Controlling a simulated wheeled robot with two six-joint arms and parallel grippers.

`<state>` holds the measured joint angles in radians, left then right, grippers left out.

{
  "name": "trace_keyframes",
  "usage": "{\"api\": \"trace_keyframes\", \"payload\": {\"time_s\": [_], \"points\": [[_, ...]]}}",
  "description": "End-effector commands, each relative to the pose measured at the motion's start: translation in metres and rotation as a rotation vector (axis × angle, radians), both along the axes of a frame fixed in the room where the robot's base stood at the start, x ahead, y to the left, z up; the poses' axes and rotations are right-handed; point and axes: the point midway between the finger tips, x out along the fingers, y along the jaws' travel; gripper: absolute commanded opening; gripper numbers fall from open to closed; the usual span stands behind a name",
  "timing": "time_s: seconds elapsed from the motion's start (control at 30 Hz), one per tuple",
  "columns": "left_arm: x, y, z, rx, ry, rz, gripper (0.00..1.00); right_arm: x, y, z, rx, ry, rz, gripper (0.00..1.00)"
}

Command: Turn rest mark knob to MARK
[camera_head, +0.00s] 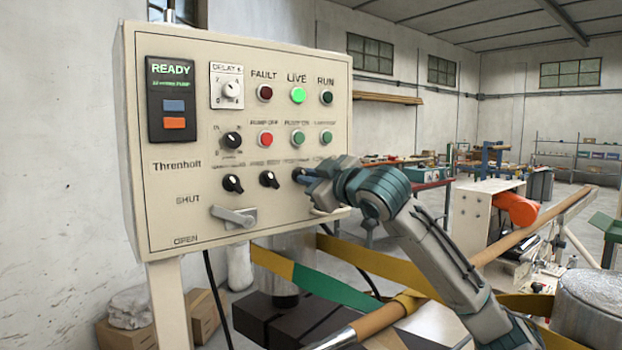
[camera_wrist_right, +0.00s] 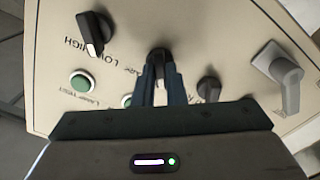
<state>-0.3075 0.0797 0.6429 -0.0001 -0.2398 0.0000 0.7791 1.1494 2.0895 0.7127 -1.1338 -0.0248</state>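The cream control panel (camera_head: 290,215) carries several black knobs in its lower row. My right gripper (camera_head: 303,175) is at the third knob from the left in this row, and its fingers hide most of that knob in the head view. In the right wrist view, my right gripper (camera_wrist_right: 160,72) has its two fingers close together on either side of this black knob (camera_wrist_right: 159,54). Beside it is a partly hidden label that seems to end in "ARK". My left gripper is not in view.
Neighbouring black knobs (camera_head: 269,179) and (camera_wrist_right: 95,33) sit close to either side. A grey lever (camera_head: 234,216) juts out below left. Push buttons (camera_head: 298,138) and lamps sit above. Yellow-green belts (camera_head: 315,285) and a winder pole (camera_head: 400,308) lie below my right arm.

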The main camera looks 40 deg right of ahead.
Motion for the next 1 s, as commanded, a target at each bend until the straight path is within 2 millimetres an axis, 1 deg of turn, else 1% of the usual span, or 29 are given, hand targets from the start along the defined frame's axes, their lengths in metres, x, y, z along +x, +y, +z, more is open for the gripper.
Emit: {"api": "trace_keyframes", "payload": {"time_s": [0.1,0.2,0.47,0.7,1.0], "points": [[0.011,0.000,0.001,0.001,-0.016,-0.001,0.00,0.000,0.000,-0.001,0.001,0.001,0.000,0.00],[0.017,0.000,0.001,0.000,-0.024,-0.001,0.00,0.000,0.000,-0.001,0.009,0.000,0.000,0.00],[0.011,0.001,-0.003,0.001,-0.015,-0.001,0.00,0.000,0.000,-0.001,0.100,-0.012,-0.001,0.00],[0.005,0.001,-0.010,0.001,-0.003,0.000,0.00,0.001,-0.001,-0.002,0.289,-0.032,-0.001,0.00],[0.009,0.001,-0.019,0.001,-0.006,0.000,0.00,0.001,0.000,-0.002,0.574,-0.063,0.001,0.00]]}}
